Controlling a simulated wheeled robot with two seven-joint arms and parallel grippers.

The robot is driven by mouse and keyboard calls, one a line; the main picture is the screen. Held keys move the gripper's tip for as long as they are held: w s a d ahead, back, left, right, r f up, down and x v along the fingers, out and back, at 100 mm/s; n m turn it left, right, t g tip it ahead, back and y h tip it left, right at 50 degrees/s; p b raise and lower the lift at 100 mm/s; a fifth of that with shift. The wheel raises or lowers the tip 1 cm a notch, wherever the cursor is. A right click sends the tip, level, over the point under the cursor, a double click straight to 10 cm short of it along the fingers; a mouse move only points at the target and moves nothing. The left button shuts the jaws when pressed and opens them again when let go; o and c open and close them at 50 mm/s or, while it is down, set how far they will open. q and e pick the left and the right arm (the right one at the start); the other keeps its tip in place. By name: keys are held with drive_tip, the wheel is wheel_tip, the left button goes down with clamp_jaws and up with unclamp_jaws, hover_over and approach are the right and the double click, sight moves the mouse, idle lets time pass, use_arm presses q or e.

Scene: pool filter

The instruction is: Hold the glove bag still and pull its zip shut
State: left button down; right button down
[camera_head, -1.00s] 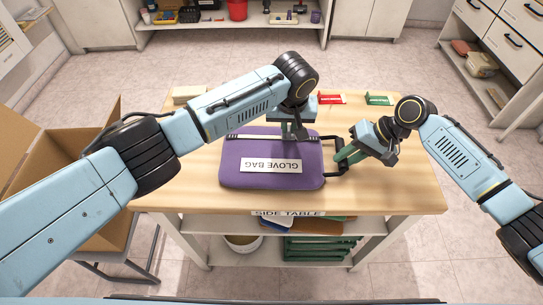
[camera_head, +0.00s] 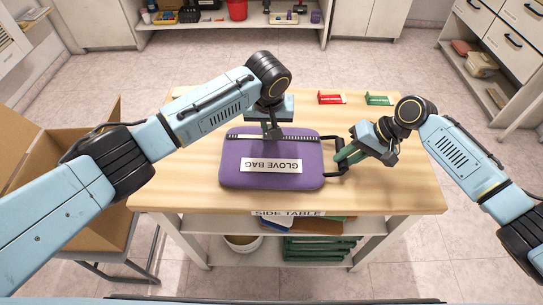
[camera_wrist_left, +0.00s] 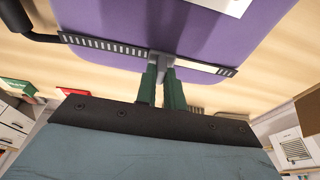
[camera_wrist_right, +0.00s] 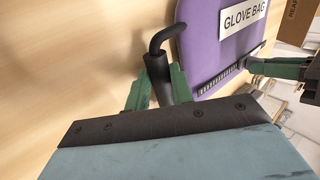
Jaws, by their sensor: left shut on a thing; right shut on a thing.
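The purple glove bag (camera_head: 240,175) lies flat on the table, its white label reading upside down in the head view. Its zip (camera_head: 300,137) runs along the far edge; it also shows in the left wrist view (camera_wrist_left: 100,43). My left gripper (camera_head: 272,134) is shut on the grey zip slider (camera_wrist_left: 161,61), partway along the zip. My right gripper (camera_head: 343,158) is shut on the black handle (camera_wrist_right: 157,70) at the bag's right side.
The wooden side table (camera_head: 400,185) has bare room in front and at the right. A red holder (camera_head: 331,98) and a green holder (camera_head: 379,99) stand at the back. An open cardboard box (camera_head: 95,205) is at the left.

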use_arm(q)
drive_tip(key=shift+w+a, duration=0.15)
drive_tip(key=shift+a, duration=3.95)
drive_tip(key=c, duration=2)
unclamp_jaws()
drive_tip(key=shift+a, duration=0.15)
drive_tip(key=o, duration=0.5)
drive_tip(key=shift+w+v, duration=0.25)
drive_tip(key=shift+v, duration=0.7)
drive_tip(key=shift+w+v, duration=0.2)
drive_tip(key=shift+v, duration=0.8)
drive_tip(key=shift+w+v, duration=0.25)
drive_tip(key=shift+v, duration=0.7)
drive_tip(key=shift+r, duration=0.2)
use_arm(e)
drive_tip(key=c, duration=1.1)
unclamp_jaws()
drive_tip(key=shift+c, duration=0.2)
